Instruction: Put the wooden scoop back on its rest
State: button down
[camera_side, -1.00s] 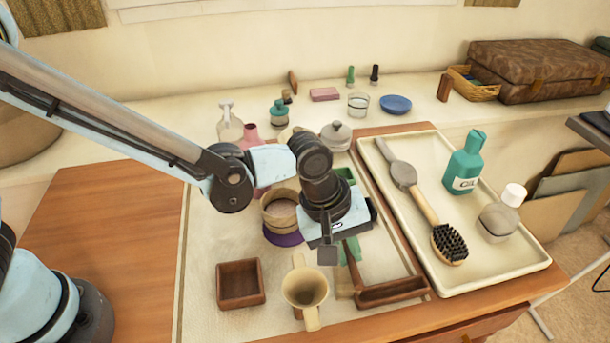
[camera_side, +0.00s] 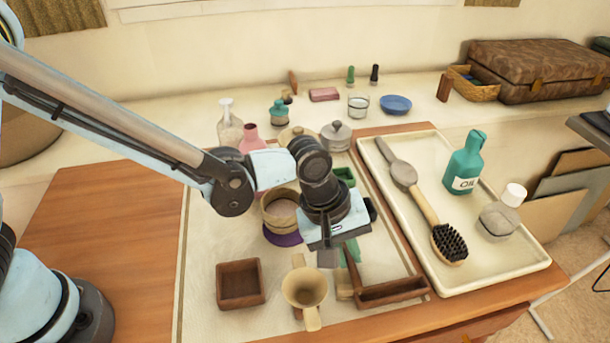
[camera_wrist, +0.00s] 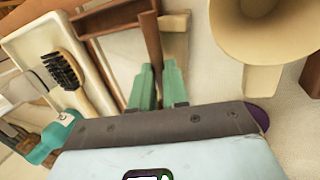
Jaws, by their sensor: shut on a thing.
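A dark wooden handle, seemingly the wooden scoop's (camera_side: 352,267), stands steeply beneath my gripper (camera_side: 340,256) on the light mat. In the wrist view the handle (camera_wrist: 152,42) runs between the green fingertips of my gripper (camera_wrist: 160,88), which is shut on it. A long, open brown wooden holder (camera_side: 392,291) lies at the handle's right; it also shows in the wrist view (camera_wrist: 88,28). A tan block (camera_side: 344,284) sits beside the handle. I cannot tell which piece is the rest, nor whether the scoop touches the mat.
A beige cup (camera_side: 304,287) stands close left of the handle, with a square wooden box (camera_side: 240,284) beyond. A tray (camera_side: 480,278) at the right holds a brush (camera_side: 447,243) and an oil bottle (camera_side: 466,163). Pots and bottles crowd behind my gripper.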

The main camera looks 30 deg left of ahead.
jog(key=shift+f, duration=0.3)
jog(key=c, duration=1.1)
grip_release()
jog(key=shift+o, duration=0.2)
jog(key=v, duration=1.2)
jog(key=s+a+m+t+y, duration=0.1)
jog(key=a+m, duration=0.3)
jog(key=a, duration=0.9)
jog(key=s+a+r+m+t+y, duration=0.1)
jog(key=s+a+m+t+y, duration=0.1)
jog(key=a, duration=1.1)
jog(key=shift+s+m+t, duration=0.7)
jog(key=shift+m+t, duration=0.5)
